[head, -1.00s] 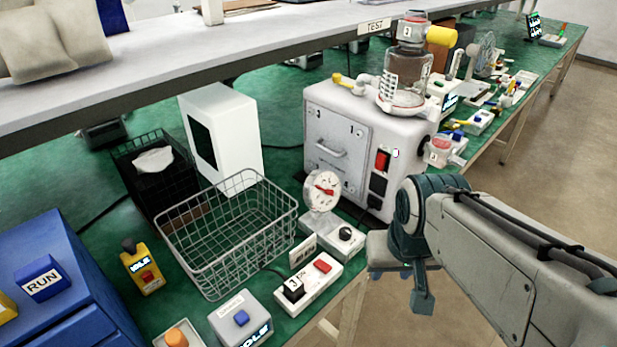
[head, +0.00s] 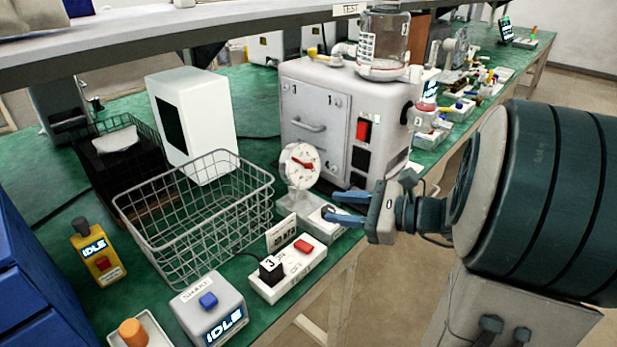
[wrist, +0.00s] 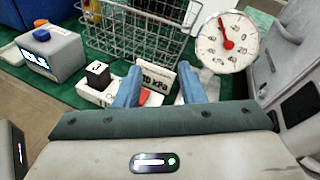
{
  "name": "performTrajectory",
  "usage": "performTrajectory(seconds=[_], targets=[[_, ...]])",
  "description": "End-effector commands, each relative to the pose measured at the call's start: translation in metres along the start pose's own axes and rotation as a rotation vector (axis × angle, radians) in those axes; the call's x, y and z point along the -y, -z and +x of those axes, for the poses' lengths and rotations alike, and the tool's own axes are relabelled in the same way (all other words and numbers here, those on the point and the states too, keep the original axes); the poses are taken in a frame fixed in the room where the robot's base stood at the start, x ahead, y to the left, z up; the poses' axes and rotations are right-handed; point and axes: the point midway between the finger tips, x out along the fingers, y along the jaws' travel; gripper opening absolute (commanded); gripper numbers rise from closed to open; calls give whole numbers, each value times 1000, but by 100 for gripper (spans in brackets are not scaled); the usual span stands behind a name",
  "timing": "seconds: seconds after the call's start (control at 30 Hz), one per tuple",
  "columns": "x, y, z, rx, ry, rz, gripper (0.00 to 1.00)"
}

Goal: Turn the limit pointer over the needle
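The round white dial gauge (head: 300,165) stands upright on a pale base at the table's front edge. A red needle or pointer shows on its face; the limit pointer and the needle cannot be told apart. The dial also shows in the wrist view (wrist: 227,42), with red pointing up and slightly left. A dark knob on the gauge's base is mostly hidden behind my fingers. My gripper (head: 337,207) is open, its two blue fingers apart, just right of and below the dial in the head view. In the wrist view the dial is beyond the right finger, and nothing shows held.
A wire basket (head: 195,215) stands left of the gauge. A white switch box (head: 287,268) and a grey SHAKE box (head: 208,308) sit in front. A large white machine (head: 335,120) is behind the gauge. A shelf (head: 150,45) overhangs the back. Floor is free right of the bench.

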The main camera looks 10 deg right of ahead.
Motion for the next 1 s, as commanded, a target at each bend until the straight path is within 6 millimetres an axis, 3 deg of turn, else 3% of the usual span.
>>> performTrajectory(seconds=[0.03,0.2,0.37,0.53,1.0], targets=[[14,16,-6,35,76,57,36],[52,30,-28,129,253,162,36],[64,33,-33,159,307,190,36],[71,29,-12,161,305,190,36],[100,17,76,159,304,188,36]])
